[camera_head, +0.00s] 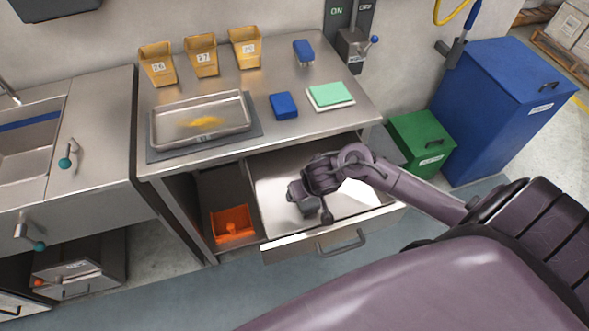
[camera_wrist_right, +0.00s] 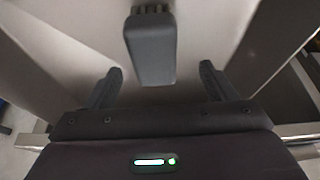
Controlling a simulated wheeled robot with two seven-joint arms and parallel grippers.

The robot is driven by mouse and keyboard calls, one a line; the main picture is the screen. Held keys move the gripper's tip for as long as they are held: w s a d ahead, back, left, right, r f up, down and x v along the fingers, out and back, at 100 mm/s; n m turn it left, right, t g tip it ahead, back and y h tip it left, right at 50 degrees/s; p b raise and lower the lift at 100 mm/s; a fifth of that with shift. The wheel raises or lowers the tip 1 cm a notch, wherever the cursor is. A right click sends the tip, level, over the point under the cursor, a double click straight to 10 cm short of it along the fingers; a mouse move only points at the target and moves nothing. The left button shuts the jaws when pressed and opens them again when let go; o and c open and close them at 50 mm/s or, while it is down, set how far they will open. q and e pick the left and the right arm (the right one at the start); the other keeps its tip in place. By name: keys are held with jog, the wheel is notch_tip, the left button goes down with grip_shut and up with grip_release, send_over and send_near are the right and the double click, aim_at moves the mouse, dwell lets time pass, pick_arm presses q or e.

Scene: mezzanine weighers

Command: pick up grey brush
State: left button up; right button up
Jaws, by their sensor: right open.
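The grey brush (camera_wrist_right: 150,52) lies in the open drawer (camera_head: 275,180), with its dark bristles at the far end in the right wrist view. In the head view only part of the brush (camera_head: 308,206) shows below my right gripper (camera_head: 311,201). My right gripper is open and reaches down into the drawer. In the wrist view its two fingertips (camera_wrist_right: 161,73) stand on either side of the brush's near end, with a gap on both sides. Whether they are level with the brush I cannot tell. My left gripper is not in view.
The drawer's front wall and handle (camera_head: 342,242) are close to my arm. An orange object (camera_head: 233,224) lies in the left compartment. A blue block (camera_head: 284,105), a green sponge-like pad (camera_head: 326,94), a metal tray (camera_head: 158,128) and yellow bins (camera_head: 202,56) stand on the counter above.

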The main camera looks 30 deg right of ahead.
jog(key=shift+d+f, duration=0.15)
jog(key=shift+f, duration=0.25)
jog(key=x, duration=0.2)
jog(key=shift+w+d+f+b, duration=0.1)
jog(key=shift+d+f+b, duration=0.15)
jog(key=shift+f+b, duration=0.15)
jog(key=x, duration=0.2)
jog(key=shift+w+d+f, duration=0.1)
jog(key=shift+w+f, duration=0.2)
jog(key=shift+w, duration=0.05)
jog(key=shift+w+f, duration=0.1)
jog(key=shift+f, duration=0.35)
jog(key=c, duration=1)
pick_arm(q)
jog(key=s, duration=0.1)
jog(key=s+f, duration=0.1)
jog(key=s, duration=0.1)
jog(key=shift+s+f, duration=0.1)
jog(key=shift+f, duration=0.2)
pick_arm(e)
jog(key=shift+c, duration=0.5)
